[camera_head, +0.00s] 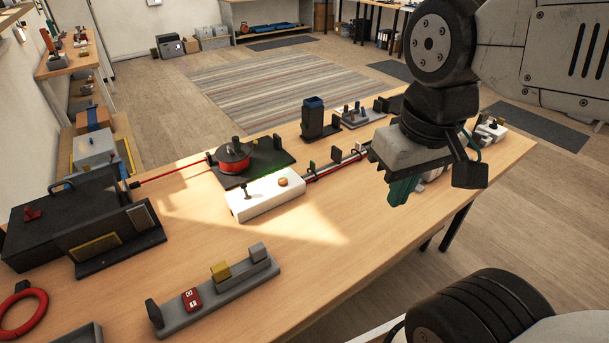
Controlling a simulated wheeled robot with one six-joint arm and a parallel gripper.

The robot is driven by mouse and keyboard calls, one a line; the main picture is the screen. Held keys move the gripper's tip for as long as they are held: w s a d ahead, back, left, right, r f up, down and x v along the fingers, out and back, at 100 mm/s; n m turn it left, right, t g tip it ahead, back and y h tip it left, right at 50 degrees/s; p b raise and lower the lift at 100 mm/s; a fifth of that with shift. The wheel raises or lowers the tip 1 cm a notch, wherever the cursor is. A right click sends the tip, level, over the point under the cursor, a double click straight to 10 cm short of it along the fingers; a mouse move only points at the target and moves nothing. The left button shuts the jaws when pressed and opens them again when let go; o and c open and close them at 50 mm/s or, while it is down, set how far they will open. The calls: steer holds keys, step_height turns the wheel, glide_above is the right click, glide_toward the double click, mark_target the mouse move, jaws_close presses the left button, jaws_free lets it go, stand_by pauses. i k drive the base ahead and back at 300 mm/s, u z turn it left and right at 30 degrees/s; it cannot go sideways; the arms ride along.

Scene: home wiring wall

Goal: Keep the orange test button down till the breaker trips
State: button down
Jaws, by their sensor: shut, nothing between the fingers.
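A white box (265,197) sits near the middle of the wooden table. The round orange test button (283,182) is on its top, toward the right end. A small dark lever (247,191) stands up from the box's left end; I take it for the breaker's, but cannot tell its on or off position. My gripper (399,192) hangs to the right of the white box, pointing down, with teal fingers shut and empty. It is well apart from the button. The button is in plain view, with nothing touching it.
A red reel (231,158) on a dark plate stands behind the white box. A red cable on a rail (337,162) runs to its right. A grey rail with small blocks (215,297) lies in front. Tabletop between box and gripper is clear.

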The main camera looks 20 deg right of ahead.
mark_target(283, 181)
steer(key=z, duration=1.3)
steer(key=k, duration=0.65)
steer(key=u, duration=1.15)
steer(key=i, duration=0.5)
steer(key=z, duration=0.05)
